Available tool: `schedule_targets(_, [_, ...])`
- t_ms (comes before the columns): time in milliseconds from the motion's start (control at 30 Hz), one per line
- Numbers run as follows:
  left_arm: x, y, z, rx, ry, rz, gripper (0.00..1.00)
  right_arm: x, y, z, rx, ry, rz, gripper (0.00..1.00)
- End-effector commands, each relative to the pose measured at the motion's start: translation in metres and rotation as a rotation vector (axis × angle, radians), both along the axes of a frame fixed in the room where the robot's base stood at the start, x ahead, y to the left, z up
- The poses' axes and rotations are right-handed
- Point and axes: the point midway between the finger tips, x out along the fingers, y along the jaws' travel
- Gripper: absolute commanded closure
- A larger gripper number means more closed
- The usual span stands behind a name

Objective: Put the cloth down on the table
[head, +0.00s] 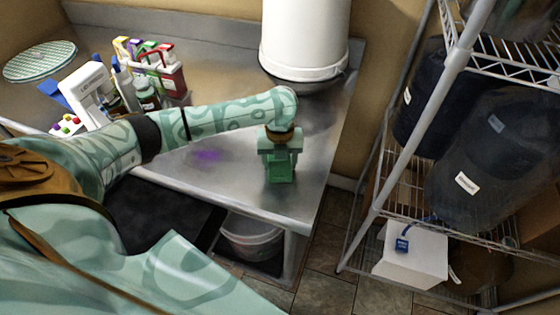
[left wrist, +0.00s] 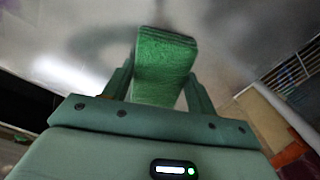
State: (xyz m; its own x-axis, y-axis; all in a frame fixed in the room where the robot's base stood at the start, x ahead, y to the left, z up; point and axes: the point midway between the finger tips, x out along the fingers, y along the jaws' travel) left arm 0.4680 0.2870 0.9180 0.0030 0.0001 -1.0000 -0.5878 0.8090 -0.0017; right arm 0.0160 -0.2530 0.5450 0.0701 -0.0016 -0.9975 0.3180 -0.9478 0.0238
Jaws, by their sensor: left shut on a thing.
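My left gripper (head: 280,160) is over the right part of the steel table (head: 312,205), near its front edge. It is shut on the cloth (left wrist: 165,60), a green folded piece that shows between its fingers in the left wrist view. In the head view a small green end of the cloth (head: 279,174) shows below the gripper. I cannot tell whether the cloth touches the table. A purple stain (head: 207,155) lies on the table to the left of the gripper. My right gripper is not in view.
A large white bucket (head: 304,40) stands at the back right of the table. Bottles and boxes (head: 147,92) and a white device (head: 88,90) stand at the left. A wire shelf (head: 412,182) with dark containers is on the right. The steel around the gripper is clear.

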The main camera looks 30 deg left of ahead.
Motion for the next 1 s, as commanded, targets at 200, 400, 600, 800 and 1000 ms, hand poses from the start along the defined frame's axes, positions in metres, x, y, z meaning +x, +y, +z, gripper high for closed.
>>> schedule_targets(200, [0.0,0.0,-0.003,0.0,0.0,0.0,0.23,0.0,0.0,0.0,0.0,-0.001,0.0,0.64])
schedule_targets(400, [0.0,0.0,-0.003,0.0,0.0,0.0,0.21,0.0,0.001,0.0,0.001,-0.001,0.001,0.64])
schedule_targets(600, [0.0,0.0,0.008,0.002,-0.002,-0.001,0.21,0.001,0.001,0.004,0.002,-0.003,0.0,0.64])
schedule_targets(800, [0.001,0.0,0.054,0.001,-0.005,-0.002,0.21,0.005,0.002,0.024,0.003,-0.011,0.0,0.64])
schedule_targets(1000, [0.0,0.0,0.098,0.0,-0.003,-0.001,0.21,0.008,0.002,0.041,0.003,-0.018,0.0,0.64])
